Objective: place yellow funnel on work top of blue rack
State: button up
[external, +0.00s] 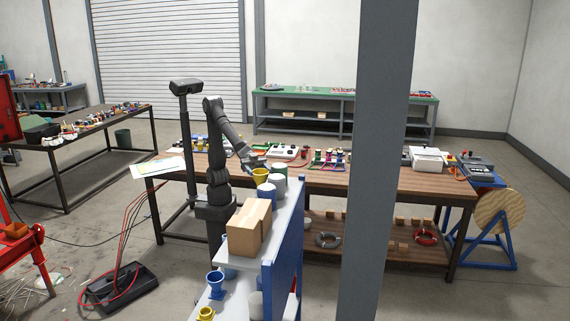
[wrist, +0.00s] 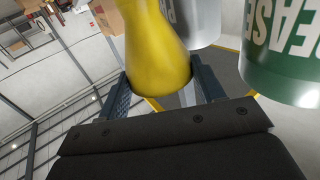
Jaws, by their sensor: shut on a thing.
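The yellow funnel (wrist: 155,48) fills the middle of the wrist view, between the two fingers of my gripper (wrist: 163,92). My gripper is shut on it. In the external view the yellow funnel (external: 260,176) is just below my gripper (external: 256,165), at the far end of the blue rack (external: 284,245), beside the cans. The rack's pale work top (external: 238,252) carries a cardboard box and cans. I cannot tell whether the funnel touches the top, since cans hide its lower part.
A cardboard box (external: 249,228) stands on the near part of the top. A green can (wrist: 280,50) and a grey can (wrist: 195,20) are close to the funnel. A blue funnel (external: 216,284) sits on a lower shelf. A grey post (external: 375,160) hides part of the workbench.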

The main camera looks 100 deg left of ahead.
jog(key=shift+r, duration=4.85)
jog(key=shift+w+a+r, duration=0.15)
jog(key=shift+w+r, duration=0.05)
jog(key=shift+w, duration=0.05)
jog(key=w+a+f+n+t+y, duration=0.3)
jog(key=w+a+y, duration=0.1)
jog(key=w+a, duration=0.5)
jog(key=w+a+f+n+t+y, duration=0.2)
jog(key=w+a+n+t+y, duration=0.2)
jog(key=w+a, duration=0.55)
jog(key=w+a+f+n+y, duration=0.15)
jog(key=a+f, duration=0.25)
jog(key=f, duration=0.6)
jog(key=w+a+f+y, duration=0.1)
jog(key=w+a+f, duration=0.25)
jog(key=f, duration=0.55)
jog(key=w+a+f+n+y, duration=0.15)
jog(key=a+f, duration=0.35)
jog(key=f, duration=0.5)
jog(key=s+a+f+y, duration=0.1)
jog(key=s+a+f, duration=0.4)
jog(key=f, duration=0.3)
jog(key=s+a+f+n+t+y, duration=0.1)
jog(key=s+a+f+y, duration=0.1)
jog(key=s+a+f, duration=0.3)
notch_tip(320, 180, down, 3)
jog(key=shift+a+r, duration=0.1)
jog(key=shift+a, duration=0.2)
